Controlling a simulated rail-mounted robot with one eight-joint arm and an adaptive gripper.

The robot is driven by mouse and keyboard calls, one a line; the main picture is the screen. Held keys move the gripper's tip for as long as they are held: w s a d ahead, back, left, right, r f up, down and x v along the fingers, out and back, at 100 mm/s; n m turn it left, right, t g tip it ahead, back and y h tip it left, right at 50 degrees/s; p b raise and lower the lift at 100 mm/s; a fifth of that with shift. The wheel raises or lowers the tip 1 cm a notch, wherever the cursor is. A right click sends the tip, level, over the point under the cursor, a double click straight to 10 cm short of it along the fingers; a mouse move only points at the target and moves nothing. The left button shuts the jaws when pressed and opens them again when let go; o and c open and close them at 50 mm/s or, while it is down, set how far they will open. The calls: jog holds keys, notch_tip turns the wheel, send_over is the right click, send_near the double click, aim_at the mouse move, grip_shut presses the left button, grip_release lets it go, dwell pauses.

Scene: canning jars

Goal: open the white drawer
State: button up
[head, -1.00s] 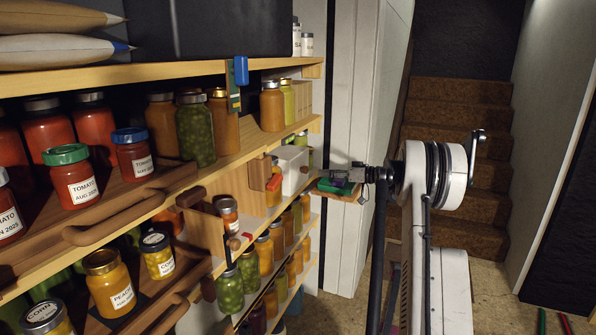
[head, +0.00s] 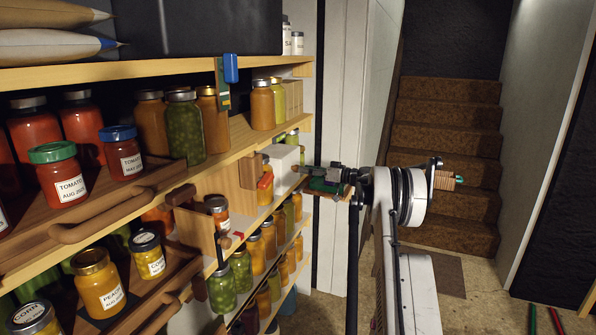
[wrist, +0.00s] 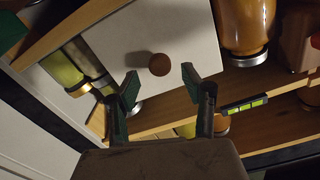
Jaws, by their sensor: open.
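The white drawer (head: 284,166) sits on the middle shelf at the right end of the rack in the head view. Its plain white front (wrist: 190,30) with a round brown knob (wrist: 159,64) fills the upper middle of the wrist view. The drawer looks shut. My gripper (wrist: 160,84) is open and empty, its two green-padded fingers pointing at the front with the knob framed between and just beyond the tips. I cannot tell whether it touches anything. In the head view my gripper (head: 304,169) is right beside the drawer, its fingers hard to make out.
Shelves of jars surround the drawer. An amber jar (wrist: 245,25) and yellow jars (wrist: 75,65) stand close on either side of it in the wrist view. A wooden block (head: 254,171) is left of the drawer. Carpeted stairs (head: 447,150) rise behind my arm.

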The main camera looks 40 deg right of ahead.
aim_at(290, 164)
jog(key=shift+x, duration=1.95)
grip_shut()
